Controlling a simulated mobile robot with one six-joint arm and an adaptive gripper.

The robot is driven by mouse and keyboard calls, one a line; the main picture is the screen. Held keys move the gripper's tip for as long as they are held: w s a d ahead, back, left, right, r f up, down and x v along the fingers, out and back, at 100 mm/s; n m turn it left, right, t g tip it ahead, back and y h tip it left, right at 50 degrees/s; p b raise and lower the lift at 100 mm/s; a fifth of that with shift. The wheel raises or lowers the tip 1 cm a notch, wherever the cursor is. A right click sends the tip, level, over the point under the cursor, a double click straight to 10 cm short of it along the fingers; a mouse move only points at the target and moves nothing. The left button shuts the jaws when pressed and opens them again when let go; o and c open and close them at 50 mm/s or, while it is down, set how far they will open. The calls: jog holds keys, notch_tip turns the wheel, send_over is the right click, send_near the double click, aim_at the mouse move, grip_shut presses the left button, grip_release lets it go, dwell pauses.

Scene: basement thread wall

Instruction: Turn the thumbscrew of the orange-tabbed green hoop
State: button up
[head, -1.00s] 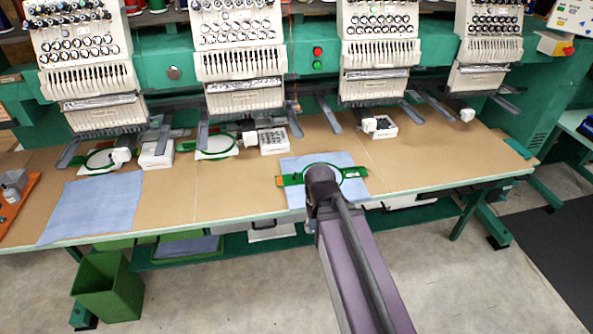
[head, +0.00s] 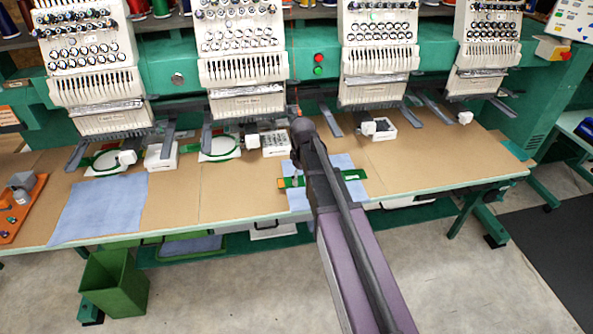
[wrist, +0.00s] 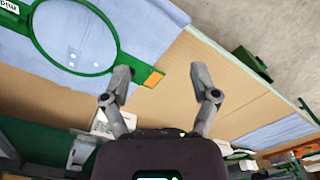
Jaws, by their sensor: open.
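The green hoop (wrist: 74,37) with the orange tab (wrist: 153,78) lies on a light blue cloth (wrist: 156,22) on the table. In the head view the tab (head: 284,183) is at the hoop's left end, and my arm covers the hoop's middle. In the wrist view my gripper (wrist: 160,75) is open and empty, its fingertips seen on either side of the orange tab. The left finger overlaps the hoop's edge in the picture. I cannot tell the height of the fingers above the hoop. The thumbscrew cannot be made out.
The brown table (head: 225,185) has free room left and right of the cloth. Embroidery heads (head: 240,60) stand behind it. White boxes (head: 275,143) and other green hoops (head: 218,148) lie near the back. Another blue cloth (head: 98,208) is at the left.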

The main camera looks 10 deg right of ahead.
jog(key=w+r+n+p, duration=0.2)
jog(key=w+r+n, duration=0.1)
jog(key=w, duration=0.8)
jog(key=shift+w+r+n, duration=0.15)
jog(key=shift+w+n, duration=0.25)
jog(key=shift+n, duration=0.5)
notch_tip(320, 180, down, 14)
jog(key=b, duration=1.3)
jog(key=shift+r, duration=0.15)
grip_shut()
